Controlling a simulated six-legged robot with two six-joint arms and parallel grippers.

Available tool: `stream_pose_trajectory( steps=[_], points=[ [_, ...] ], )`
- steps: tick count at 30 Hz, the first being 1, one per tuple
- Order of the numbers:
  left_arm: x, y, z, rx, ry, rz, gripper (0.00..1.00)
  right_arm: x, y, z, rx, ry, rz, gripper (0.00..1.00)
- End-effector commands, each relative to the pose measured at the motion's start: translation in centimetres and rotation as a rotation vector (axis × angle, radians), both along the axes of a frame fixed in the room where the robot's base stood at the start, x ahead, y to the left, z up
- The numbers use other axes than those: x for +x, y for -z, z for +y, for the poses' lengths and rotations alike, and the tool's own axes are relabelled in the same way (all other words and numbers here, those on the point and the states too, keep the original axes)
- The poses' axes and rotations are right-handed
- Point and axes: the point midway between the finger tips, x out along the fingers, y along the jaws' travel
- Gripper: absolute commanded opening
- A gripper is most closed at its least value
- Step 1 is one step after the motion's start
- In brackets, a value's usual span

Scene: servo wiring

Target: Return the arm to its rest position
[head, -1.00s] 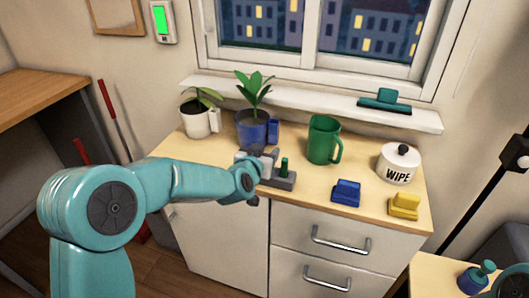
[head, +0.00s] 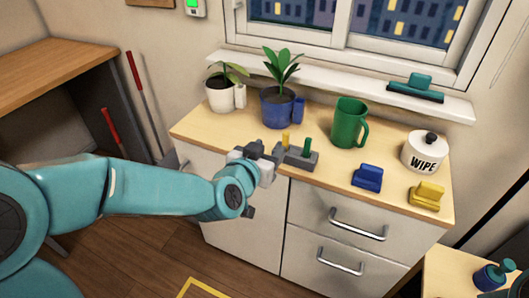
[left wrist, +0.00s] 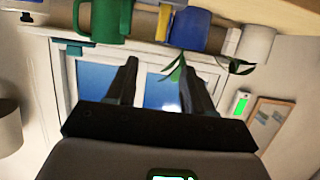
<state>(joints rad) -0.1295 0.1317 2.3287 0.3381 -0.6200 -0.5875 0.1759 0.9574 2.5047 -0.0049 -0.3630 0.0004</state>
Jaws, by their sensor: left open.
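My left arm comes in from the left in the head view. Its gripper (head: 265,154) is at the front left edge of the counter, beside the left end of a grey block (head: 298,160). The block bears a yellow peg (head: 285,140) and a green peg (head: 307,148). In the left wrist view the two dark fingers of this gripper (left wrist: 158,68) stand apart with nothing between them. My right gripper does not show.
The wooden counter (head: 330,172) holds a green mug (head: 348,124), a blue plant pot (head: 279,110), a white plant pot (head: 220,98), a WIPE jar (head: 424,156), a blue block (head: 367,178) and a yellow block (head: 427,196). Floor is open in front.

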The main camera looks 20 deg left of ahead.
Motion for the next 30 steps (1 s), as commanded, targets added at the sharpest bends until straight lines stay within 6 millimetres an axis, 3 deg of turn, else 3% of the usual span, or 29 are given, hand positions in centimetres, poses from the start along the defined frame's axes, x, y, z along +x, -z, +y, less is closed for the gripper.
stream_pose_trajectory(
  steps=[6, 20, 23, 26, 28, 30],
  points=[
    [-1.6, -0.5, 0.0, 0.001, 0.0, -0.001, 0.52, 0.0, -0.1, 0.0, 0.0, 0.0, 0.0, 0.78],
    [-1.6, -0.5, 0.1, 0.001, 0.0, 0.0, 0.52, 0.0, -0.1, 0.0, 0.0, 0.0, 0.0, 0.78],
    [-1.5, -0.4, 0.6, 0.003, -0.013, 0.023, 0.52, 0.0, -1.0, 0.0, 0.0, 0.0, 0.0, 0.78],
    [-1.3, 3.3, 1.1, 0.013, -0.022, 0.138, 0.52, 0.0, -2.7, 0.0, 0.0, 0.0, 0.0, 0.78],
    [-2.0, 7.8, 1.0, 0.029, -0.009, 0.269, 0.52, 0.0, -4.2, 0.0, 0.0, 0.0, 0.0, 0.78],
    [-3.9, 13.3, 0.4, 0.029, 0.026, 0.431, 0.52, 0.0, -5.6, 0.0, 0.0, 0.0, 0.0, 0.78]
  ],
)
